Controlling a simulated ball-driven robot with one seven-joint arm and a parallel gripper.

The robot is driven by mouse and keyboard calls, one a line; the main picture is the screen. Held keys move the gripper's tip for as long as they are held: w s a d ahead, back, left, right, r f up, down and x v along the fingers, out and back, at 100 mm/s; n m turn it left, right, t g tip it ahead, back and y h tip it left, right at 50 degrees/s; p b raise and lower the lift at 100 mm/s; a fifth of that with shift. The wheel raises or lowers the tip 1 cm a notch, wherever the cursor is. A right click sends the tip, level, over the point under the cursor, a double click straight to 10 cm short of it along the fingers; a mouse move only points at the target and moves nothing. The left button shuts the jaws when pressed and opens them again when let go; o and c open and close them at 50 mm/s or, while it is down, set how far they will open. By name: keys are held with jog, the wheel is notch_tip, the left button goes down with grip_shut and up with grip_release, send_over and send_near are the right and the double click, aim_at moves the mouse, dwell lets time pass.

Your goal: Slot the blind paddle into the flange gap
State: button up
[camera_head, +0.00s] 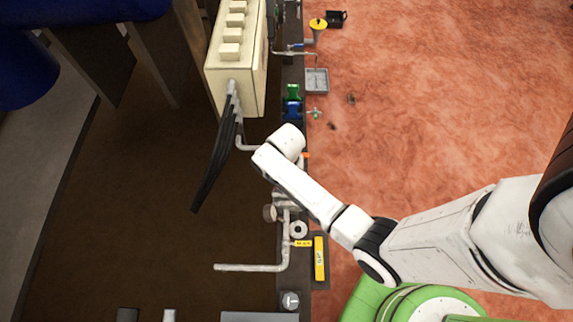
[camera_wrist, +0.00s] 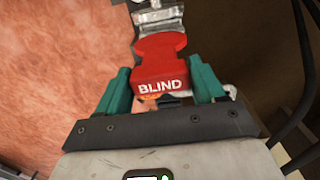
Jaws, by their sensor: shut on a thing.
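The red blind paddle (camera_wrist: 160,60), lettered BLIND, is between the two green fingers of my gripper (camera_wrist: 160,72) in the wrist view. The fingers are shut on its sides near the lettered end. Its far end points to grey metal parts (camera_wrist: 157,14) at the top of the wrist view, which look like the flange. I cannot tell whether the paddle's tip is in the gap or only near it. In the head view my white arm reaches over the dark bench edge and hides the gripper and paddle. Grey pipework (camera_head: 284,240) shows just below the wrist.
A cream box (camera_head: 238,60) with black cables (camera_head: 217,160) stands upper left of the wrist. Green and blue valves (camera_head: 292,100), a grey tray (camera_head: 317,80), a grey ring (camera_head: 299,229) and a yellow plate (camera_head: 320,258) lie along the bench edge. The reddish floor (camera_head: 430,110) is mostly clear.

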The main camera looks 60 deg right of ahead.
jog(key=shift+f+b, duration=1.7)
jog(key=shift+f, duration=0.55)
jog(key=shift+p, duration=0.4)
jog(key=shift+f, duration=0.15)
jog(key=shift+f+b, duration=0.3)
jog(key=shift+b, duration=0.1)
jog(key=shift+f+b, duration=2.55)
jog(key=shift+f, duration=1)
jog(key=o, duration=1.5)
jog(key=shift+c, duration=0.2)
